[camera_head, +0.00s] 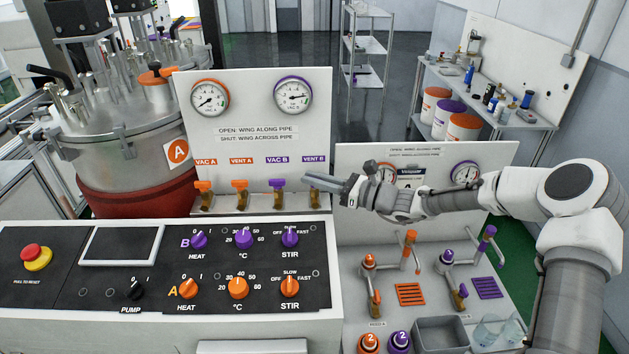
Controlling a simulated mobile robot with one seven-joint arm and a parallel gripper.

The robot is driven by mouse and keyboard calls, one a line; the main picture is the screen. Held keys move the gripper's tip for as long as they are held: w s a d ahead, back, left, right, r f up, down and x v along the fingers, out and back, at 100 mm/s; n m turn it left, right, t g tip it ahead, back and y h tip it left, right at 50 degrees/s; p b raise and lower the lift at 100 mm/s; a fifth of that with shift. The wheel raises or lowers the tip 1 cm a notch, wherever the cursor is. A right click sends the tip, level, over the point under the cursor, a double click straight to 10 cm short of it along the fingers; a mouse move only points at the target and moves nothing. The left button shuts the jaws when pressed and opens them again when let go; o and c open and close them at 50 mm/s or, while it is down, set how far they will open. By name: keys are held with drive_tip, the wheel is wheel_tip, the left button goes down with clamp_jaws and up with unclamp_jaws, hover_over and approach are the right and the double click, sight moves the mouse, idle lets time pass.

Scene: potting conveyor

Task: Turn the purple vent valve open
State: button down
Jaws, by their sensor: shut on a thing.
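The purple vent valve is the one under the purple VENT B label (313,159), at the right end of the row on the upright panel. Its brass body (314,200) shows below my fingers; its purple wing is hidden behind them. My gripper (313,178) reaches in from the right with its fingers at the wing's height, shut on the wing. Whether the wing lies along or across the pipe cannot be seen.
The purple VAC B valve (278,184) stands close left of my fingertips, then the orange VENT A valve (240,186) and orange VAC A valve (204,187). Two gauges sit above. The control console (60,290) lies in front. A lower gauge panel (430,215) stands beneath my arm.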

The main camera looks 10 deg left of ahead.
drive_tip(key=m+t+h+b, duration=0.1)
drive_tip(key=t, duration=0.1)
drive_tip(key=m+t+h+b, duration=0.1)
drive_tip(key=m+t+b, duration=0.1)
drive_tip(key=shift+s+f+t, duration=0.1)
drive_tip(key=shift+f+t, duration=0.1)
drive_tip(key=shift+t, duration=0.2)
drive_tip(key=shift+a+r+m+t+h, duration=0.1)
drive_tip(key=shift+r+m+t+h, duration=0.05)
drive_tip(key=shift+m+t+h, duration=0.45)
drive_tip(key=shift+r+m+t+h, duration=0.1)
drive_tip(key=shift+m+t+h, duration=0.3)
drive_tip(key=shift+m+t, duration=0.35)
drive_tip(key=m+t+h+p, duration=0.1)
drive_tip(key=p, duration=0.1)
drive_tip(key=m+t+h+p, duration=0.1)
drive_tip(key=p, duration=0.1)
drive_tip(key=shift+r+t+h+p, duration=0.25)
drive_tip(key=shift+h+p, duration=0.05)
drive_tip(key=shift+p, duration=0.05)
drive_tip(key=shift+m+t+h+p, duration=0.3)
drive_tip(key=shift+m+h+p, duration=0.1)
drive_tip(key=shift+p, duration=0.55)
drive_tip(key=shift+f+m+t+h+p, duration=0.2)
drive_tip(key=shift+m+t+h+p, duration=0.25)
drive_tip(key=shift+p, duration=0.75)
drive_tip(key=c, duration=0.9)
unclamp_jaws()
